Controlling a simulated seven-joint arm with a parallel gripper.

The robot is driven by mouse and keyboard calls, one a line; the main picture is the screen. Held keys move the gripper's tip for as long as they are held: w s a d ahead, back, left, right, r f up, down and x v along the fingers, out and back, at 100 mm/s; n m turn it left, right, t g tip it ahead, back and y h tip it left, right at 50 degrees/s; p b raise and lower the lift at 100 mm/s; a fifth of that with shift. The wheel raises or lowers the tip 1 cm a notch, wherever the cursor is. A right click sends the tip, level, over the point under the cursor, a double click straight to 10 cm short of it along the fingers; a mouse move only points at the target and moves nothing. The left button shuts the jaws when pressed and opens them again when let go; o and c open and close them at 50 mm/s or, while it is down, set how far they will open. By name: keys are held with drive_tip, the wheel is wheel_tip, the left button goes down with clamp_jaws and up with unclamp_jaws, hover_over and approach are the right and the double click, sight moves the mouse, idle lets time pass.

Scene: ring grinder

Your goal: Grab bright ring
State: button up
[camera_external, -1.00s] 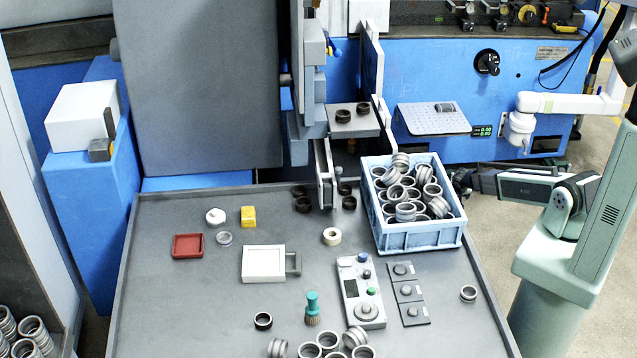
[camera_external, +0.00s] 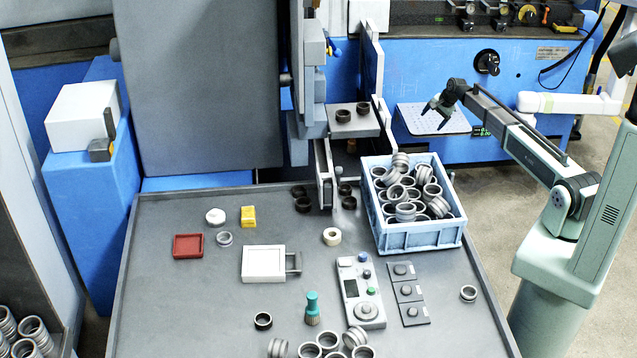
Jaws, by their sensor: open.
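The palest ring in view is a cream ring (camera_external: 332,236), lying flat on the grey table left of the blue crate. Bare metal rings also show, such as a silver ring (camera_external: 469,293) at the table's right side and a thin light ring (camera_external: 224,238) near the red tray. I cannot tell for sure which one is the bright ring. My gripper (camera_external: 434,114) is open with its fingers pointing down and left, in front of or over the perforated plate (camera_external: 408,118). It appears empty. The ring that lay on that plate does not show clearly now.
A blue crate (camera_external: 420,238) full of metal rings stands at the table's back right. A control box (camera_external: 350,290), a white box (camera_external: 263,264), a red tray (camera_external: 188,246) and several front rings occupy the table (camera_external: 180,310). Its left front is clear.

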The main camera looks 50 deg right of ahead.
drive_tip(key=w+a+r+n+t+y, duration=0.1)
drive_tip(key=w+a+r+y, duration=0.15)
drive_tip(key=a+r, duration=0.35)
drive_tip(key=w+a+r+y, duration=0.25)
drive_tip(key=a+r, duration=0.25)
drive_tip(key=a, duration=0.4)
drive_tip(key=s+a+r+n+g+y, duration=0.15)
drive_tip(key=a+r+y, duration=0.25)
drive_tip(key=a+r, duration=0.45)
drive_tip(key=s+a+r+n+g+y, duration=0.1)
drive_tip(key=s+a+r+n+y, duration=0.3)
drive_tip(key=a, duration=0.7)
drive_tip(key=a+r+g+y, duration=0.2)
drive_tip(key=a+r+y, duration=0.1)
drive_tip(key=a+r, duration=0.6)
drive_tip(key=g+h, duration=0.2)
drive_tip(key=h, duration=1.4)
hover_over(264, 324)
wheel_tip(264, 324, down, 24)
drive_tip(key=shift+t, duration=0.25)
drive_tip(key=f, duration=0.8)
drive_tip(key=shift+w+d+f, duration=0.1)
drive_tip(key=shift+w+f, duration=0.1)
drive_tip(key=shift+f, duration=0.1)
drive_tip(key=shift+s+f, duration=0.15)
drive_tip(key=shift+f, duration=2.4)
